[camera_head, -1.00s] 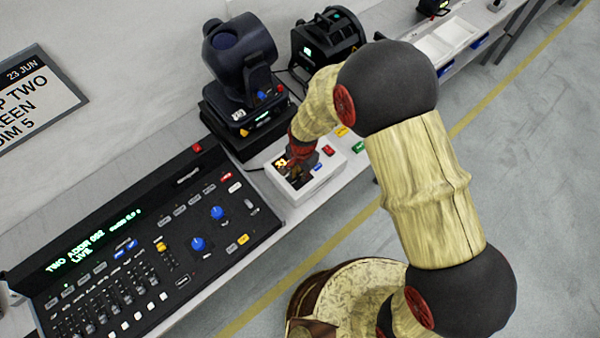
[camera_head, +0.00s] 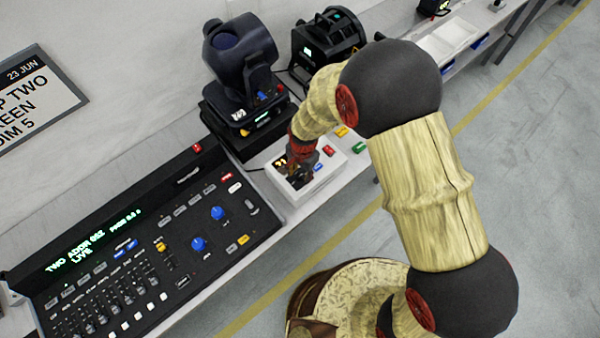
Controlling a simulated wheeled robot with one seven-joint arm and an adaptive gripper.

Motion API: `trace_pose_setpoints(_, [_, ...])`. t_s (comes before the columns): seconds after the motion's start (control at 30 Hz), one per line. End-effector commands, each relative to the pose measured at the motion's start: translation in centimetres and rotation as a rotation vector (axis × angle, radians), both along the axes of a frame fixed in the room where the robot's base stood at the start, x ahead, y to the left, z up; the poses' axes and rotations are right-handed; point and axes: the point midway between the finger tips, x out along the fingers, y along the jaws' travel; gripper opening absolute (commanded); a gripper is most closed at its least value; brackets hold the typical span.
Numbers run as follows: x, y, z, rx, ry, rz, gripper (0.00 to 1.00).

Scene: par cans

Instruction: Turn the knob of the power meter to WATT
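The white box on the bench, which I take to be the power meter (camera_head: 318,184), shows a small dark display with yellow digits (camera_head: 281,163) at its left.
A black lighting console (camera_head: 140,255) lies to the left. A moving-head light (camera_head: 240,65) stands behind the box and another black fixture (camera_head: 328,40) beyond it. White trays (camera_head: 447,38) are further right.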

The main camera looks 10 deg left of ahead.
Motion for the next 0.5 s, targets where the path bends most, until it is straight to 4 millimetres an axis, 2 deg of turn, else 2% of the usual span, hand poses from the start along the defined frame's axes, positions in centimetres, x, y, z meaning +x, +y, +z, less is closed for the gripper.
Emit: trace_pose_setpoints(0.5, [-0.1,-0.3,9.5,0.003,-0.004,-0.001,0.37])
